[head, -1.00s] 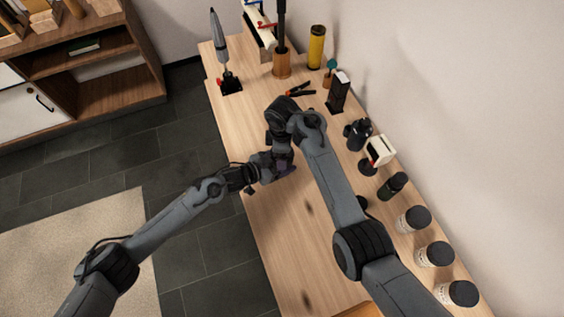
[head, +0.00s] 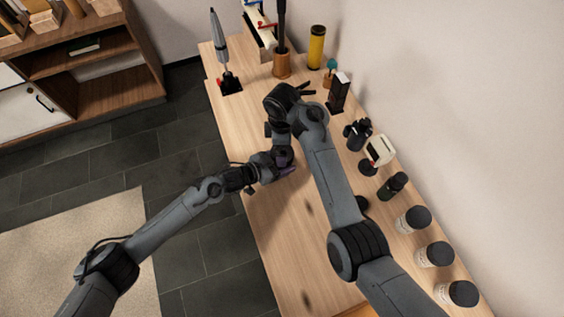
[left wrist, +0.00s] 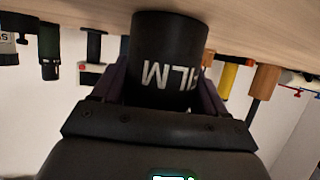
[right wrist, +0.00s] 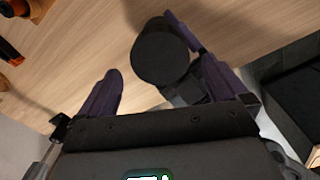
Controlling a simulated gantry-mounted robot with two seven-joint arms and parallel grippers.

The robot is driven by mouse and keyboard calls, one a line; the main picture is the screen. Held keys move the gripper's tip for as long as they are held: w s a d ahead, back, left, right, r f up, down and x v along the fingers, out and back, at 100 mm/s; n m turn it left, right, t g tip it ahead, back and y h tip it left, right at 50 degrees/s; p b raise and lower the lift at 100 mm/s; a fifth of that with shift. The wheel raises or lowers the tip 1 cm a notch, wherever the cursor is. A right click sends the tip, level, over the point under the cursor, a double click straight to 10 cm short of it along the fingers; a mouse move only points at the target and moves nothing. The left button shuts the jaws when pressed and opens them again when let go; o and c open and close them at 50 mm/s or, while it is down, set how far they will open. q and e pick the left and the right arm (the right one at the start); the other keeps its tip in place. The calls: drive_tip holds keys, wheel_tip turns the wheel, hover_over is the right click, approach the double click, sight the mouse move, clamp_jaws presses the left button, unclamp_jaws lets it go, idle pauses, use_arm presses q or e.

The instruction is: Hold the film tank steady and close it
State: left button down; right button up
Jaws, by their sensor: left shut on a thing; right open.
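The film tank (left wrist: 168,62) is a black cylinder with white FILM lettering, upside down in the left wrist view. My left gripper (left wrist: 165,95) is shut on it, a purple finger on each side. In the head view my left gripper (head: 285,170) is low over the table's middle, and the tank is mostly hidden by my arms. In the right wrist view the tank's round dark top (right wrist: 160,52) shows between my open right gripper's fingertips (right wrist: 160,68), with no clear contact. I cannot tell whether a separate lid sits on it.
On the wooden table (head: 285,235), several dark-lidded jars (head: 435,254) and a dark bottle (head: 392,186) line the wall side. A yellow cylinder (head: 316,47) and a wooden holder (head: 282,65) stand at the far end. The near table is clear.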

drive_tip(key=shift+r, duration=0.2)
idle(0.3)
drive_tip(key=n, duration=0.3)
drive_tip(key=shift+s+d+r+n, duration=0.1)
drive_tip(key=shift+s+d+n, duration=0.05)
drive_tip(key=shift+d+n, duration=0.15)
drive_tip(key=n, duration=0.2)
drive_tip(key=shift+r+n, duration=0.75)
drive_tip(key=shift+n, duration=0.65)
drive_tip(key=shift+a+r+n, duration=0.1)
drive_tip(key=shift+r+n, duration=0.15)
drive_tip(key=shift+n, duration=0.05)
drive_tip(key=shift+a+r, duration=0.2)
drive_tip(key=shift+r, duration=0.2)
